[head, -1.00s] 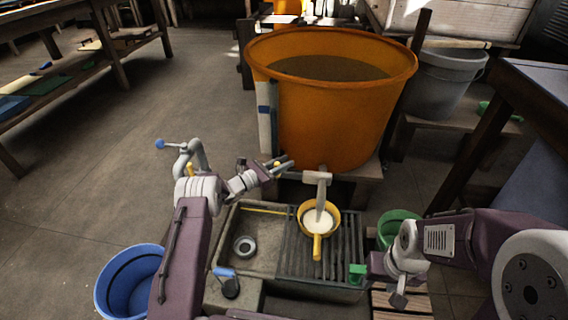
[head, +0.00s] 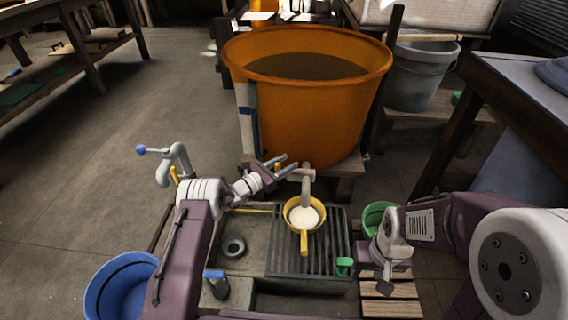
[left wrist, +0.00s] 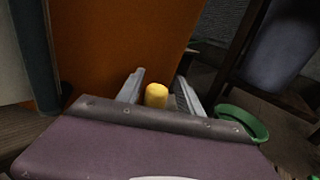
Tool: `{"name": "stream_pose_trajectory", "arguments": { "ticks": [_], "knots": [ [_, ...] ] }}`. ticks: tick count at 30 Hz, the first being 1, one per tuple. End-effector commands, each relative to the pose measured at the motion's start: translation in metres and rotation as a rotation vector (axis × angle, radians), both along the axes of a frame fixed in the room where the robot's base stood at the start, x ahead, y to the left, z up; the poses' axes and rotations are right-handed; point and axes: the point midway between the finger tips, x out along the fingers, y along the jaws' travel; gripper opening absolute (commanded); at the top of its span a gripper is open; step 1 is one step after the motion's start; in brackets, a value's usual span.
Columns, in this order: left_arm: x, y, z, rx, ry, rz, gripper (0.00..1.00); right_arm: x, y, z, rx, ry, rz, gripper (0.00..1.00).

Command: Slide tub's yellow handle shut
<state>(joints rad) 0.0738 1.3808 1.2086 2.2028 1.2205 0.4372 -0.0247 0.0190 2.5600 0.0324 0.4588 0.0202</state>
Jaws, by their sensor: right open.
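The large orange tub (head: 305,100) stands on a low wooden stand, filled with dull brown contents. A pale spout (head: 306,180) projects from its lower front. The yellow handle shows in the left wrist view as a short rounded knob (left wrist: 156,95). My left gripper (head: 284,165) is beside the spout at the tub's foot. Its two fingers stand on either side of the yellow knob, with a visible gap at each side. My right gripper (head: 385,283) is open and empty at the basin's right, away from the tub. A yellow pan (head: 304,243) with white contents sits below the spout.
A stone basin (head: 225,263) with a slatted grate (head: 285,262) lies in front of the tub. A blue bucket (head: 118,292) is at left, a green bucket (head: 375,215) at right. A blue-ended pipe tap (head: 163,152) rises left of my left arm. The left floor is clear.

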Motion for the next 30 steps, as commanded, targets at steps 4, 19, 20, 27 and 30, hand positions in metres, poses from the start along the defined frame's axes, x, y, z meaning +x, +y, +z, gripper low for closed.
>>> {"name": "stream_pose_trajectory", "arguments": {
  "ticks": [4, 19, 20, 27, 30],
  "knots": [
    [0.000, 0.001, 0.001, -0.001, -0.001, 0.002, 0.43, 0.000, 0.000, 0.000, 0.000, 0.000, 0.000, 0.43],
    [-0.057, 0.058, 0.004, -0.001, 0.002, 0.003, 0.43, 0.000, 0.000, 0.051, 0.000, 0.000, 0.000, 0.43],
    [-0.059, 0.060, 0.003, 0.000, 0.001, 0.003, 0.43, 0.000, 0.000, 0.052, 0.000, 0.000, 0.000, 0.43],
    [-0.064, 0.064, 0.000, -0.001, 0.000, 0.000, 0.43, 0.000, 0.000, 0.051, 0.000, 0.000, 0.000, 0.43],
    [-0.064, 0.064, 0.000, 0.000, 0.000, 0.000, 0.43, 0.000, 0.000, 0.051, 0.000, 0.000, 0.000, 0.43]
  ]
}}
